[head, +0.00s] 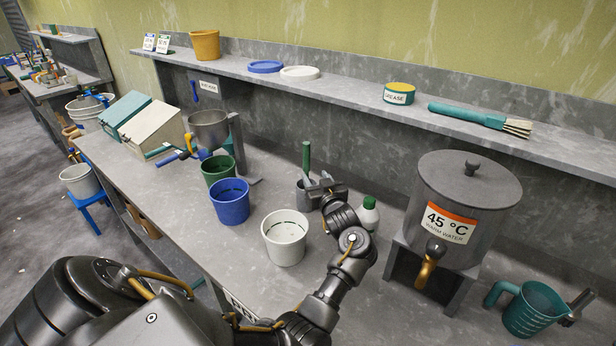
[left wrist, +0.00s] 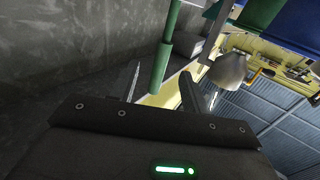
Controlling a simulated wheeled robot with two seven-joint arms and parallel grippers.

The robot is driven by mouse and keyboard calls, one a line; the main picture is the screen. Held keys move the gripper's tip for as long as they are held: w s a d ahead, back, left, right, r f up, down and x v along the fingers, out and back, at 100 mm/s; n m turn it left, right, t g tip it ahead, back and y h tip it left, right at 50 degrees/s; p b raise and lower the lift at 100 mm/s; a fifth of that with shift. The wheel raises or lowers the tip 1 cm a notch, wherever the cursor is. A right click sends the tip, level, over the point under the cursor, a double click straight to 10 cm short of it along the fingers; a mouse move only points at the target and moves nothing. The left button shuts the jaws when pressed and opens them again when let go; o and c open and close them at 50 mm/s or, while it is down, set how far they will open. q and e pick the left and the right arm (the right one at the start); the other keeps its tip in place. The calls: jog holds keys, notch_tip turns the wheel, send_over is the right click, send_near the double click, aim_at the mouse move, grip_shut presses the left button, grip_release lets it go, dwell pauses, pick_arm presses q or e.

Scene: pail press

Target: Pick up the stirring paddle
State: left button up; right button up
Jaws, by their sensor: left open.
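The stirring paddle shows as an upright green handle (head: 306,157) standing in a small grey metal holder (head: 303,199) at the back of the bench. The handle also shows in the left wrist view (left wrist: 164,55), in line with the gap between my fingers. My left gripper (head: 316,186) is open at the holder's right side, close to the handle's lower part. I cannot tell whether a finger touches it. The paddle's lower end is hidden.
A white pail (head: 284,241), blue pail (head: 230,205) and green pail (head: 217,170) stand left of my forearm. A green-capped bottle (head: 368,214) is just right of my gripper. The warm water urn (head: 468,205) and teal jug (head: 531,309) stand right. A shelf (head: 350,91) runs above.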

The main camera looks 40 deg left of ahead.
aim_at(308, 167)
pick_arm(q)
jog(key=x, duration=0.4)
jog(key=shift+a+r+p, duration=0.1)
jog(key=shift+a+p, duration=0.05)
jog(key=shift+p, duration=0.2)
jog(key=shift+w+a, duration=0.25)
jog(key=shift+a, duration=0.05)
jog(key=shift+a+p, duration=0.25)
jog(key=shift+p, duration=0.05)
jog(key=p+x, duration=0.1)
jog(key=x, duration=0.2)
jog(key=shift+w+a, duration=0.15)
jog(key=shift+a, duration=0.15)
jog(key=shift+w+a+f, duration=0.25)
jog(key=shift+a, duration=0.2)
jog(key=shift+d+r, duration=0.1)
jog(key=shift+c, duration=0.8)
grip_shut()
